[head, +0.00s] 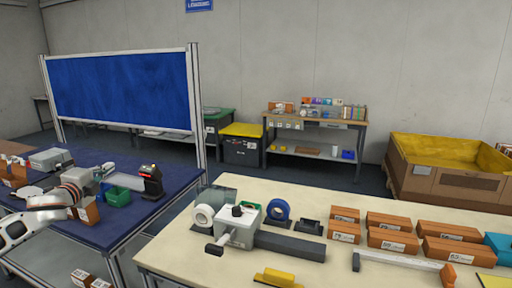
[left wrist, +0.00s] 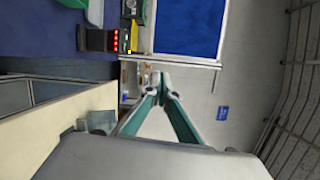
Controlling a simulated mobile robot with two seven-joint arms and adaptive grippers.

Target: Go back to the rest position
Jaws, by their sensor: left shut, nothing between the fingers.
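My left arm comes in from the left in the head view, and its gripper (head: 104,170) is over the blue-topped table (head: 125,222). In the left wrist view the gripper's teal-lined fingers (left wrist: 160,76) meet at their tips with nothing between them. A black device with red lights (head: 151,176) stands on the blue table just right of the gripper; it also shows in the left wrist view (left wrist: 104,40), apart from the fingers. My right gripper is not in view.
Green bins (head: 118,194) and brown boxes (head: 86,211) are close to my left gripper. A cream table (head: 190,262) at front right holds a grey-white machine (head: 238,226), tape rolls and several brown boxes (head: 393,241). A blue partition (head: 120,86) stands behind the blue table.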

